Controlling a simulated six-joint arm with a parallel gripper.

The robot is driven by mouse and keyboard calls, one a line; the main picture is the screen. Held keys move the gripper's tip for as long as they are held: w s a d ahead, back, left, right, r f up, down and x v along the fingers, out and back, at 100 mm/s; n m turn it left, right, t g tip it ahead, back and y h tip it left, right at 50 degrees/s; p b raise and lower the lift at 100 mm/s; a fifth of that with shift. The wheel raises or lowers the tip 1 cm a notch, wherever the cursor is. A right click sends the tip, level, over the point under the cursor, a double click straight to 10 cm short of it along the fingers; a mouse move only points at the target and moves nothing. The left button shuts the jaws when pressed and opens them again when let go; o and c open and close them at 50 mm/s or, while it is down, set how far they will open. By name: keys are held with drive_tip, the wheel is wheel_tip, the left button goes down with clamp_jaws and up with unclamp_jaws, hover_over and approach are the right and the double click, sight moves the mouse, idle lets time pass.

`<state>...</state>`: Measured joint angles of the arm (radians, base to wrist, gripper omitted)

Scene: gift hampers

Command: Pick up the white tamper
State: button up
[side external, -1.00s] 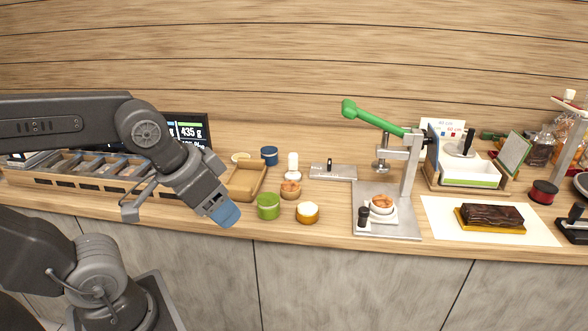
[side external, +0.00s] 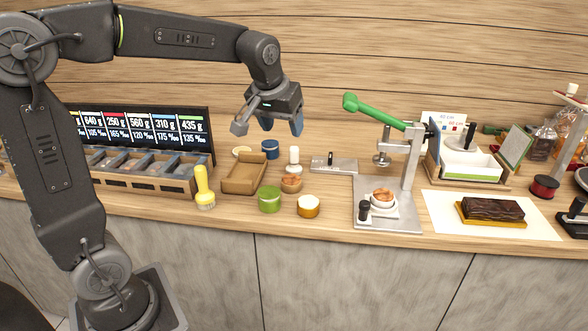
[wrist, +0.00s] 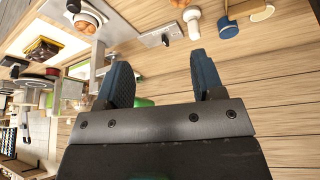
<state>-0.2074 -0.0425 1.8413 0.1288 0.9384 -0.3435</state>
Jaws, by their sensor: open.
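The white tamper (side external: 294,156) stands upright on the counter, behind a small tan cup with an orange-brown top. It also shows in the wrist view (wrist: 193,24), near the top edge, beyond my fingers. My gripper (side external: 268,124) is open and empty, raised in the air to the left of the tamper and higher than it. In the wrist view the two blue fingers of my gripper (wrist: 160,72) are spread apart with nothing between them.
A press with a green lever (side external: 376,114) stands to the right.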

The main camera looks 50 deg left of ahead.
drive_tip(key=w+a+f+n, duration=0.2)
drive_tip(key=w+a+f, duration=0.1)
drive_tip(key=w+a, duration=0.35)
drive_tip(key=n+g+y, duration=0.1)
drive_tip(key=n+g, duration=0.1)
drive_tip(key=n, duration=0.1)
approach(294, 148)
drive_tip(key=shift+m+t, duration=0.3)
drive_tip(key=x, duration=1.3)
drive_tip(key=shift+s+a, duration=0.15)
drive_tip(key=shift+s, duration=0.1)
drive_tip(key=c, duration=1.1)
drive_tip(key=shift+r, duration=0.1)
